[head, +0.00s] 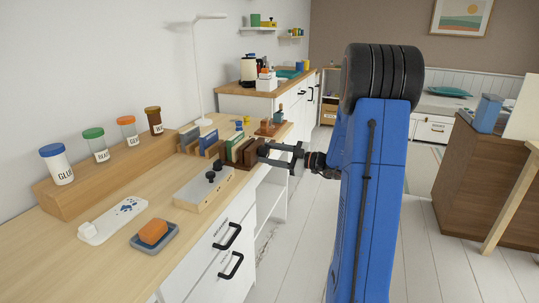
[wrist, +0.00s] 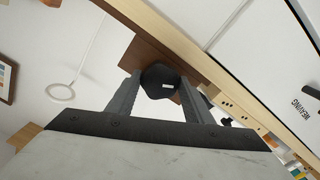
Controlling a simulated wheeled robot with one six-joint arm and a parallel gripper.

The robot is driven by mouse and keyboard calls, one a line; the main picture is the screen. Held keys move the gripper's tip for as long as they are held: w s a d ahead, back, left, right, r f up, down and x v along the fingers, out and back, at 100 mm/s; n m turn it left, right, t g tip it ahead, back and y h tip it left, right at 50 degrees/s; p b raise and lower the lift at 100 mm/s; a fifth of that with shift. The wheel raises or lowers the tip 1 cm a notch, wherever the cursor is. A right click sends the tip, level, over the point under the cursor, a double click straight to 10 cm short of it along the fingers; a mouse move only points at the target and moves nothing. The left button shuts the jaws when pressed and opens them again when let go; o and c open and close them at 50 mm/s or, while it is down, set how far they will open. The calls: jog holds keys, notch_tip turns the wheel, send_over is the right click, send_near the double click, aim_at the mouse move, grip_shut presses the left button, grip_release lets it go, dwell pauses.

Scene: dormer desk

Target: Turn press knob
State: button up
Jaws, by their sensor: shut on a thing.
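The press knob (wrist: 160,78) is black and lobed, with a small white mark on its face. In the wrist view it sits between the two grey fingers of my gripper (wrist: 158,88), which are shut on it. A brown wooden part (wrist: 138,52) shows behind the knob. In the head view my gripper (head: 264,151) reaches left to the desk's front edge, at the right end of the brown wooden press (head: 239,153). The knob is small and largely covered by my gripper there.
A pale box (head: 203,190) with black knobs stands in front of the press. Several books (head: 200,142) stand behind. Labelled jars (head: 56,166) line a wooden riser (head: 88,190). Drawer handles (head: 227,237) project below.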

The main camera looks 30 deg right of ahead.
jog(key=shift+f, duration=0.1)
dwell(0.3)
jog(key=o, duration=1)
jog(key=shift+o, duration=0.2)
jog(key=v, duration=1.7)
jog(key=shift+s, duration=0.2)
jog(key=shift+d, duration=0.15)
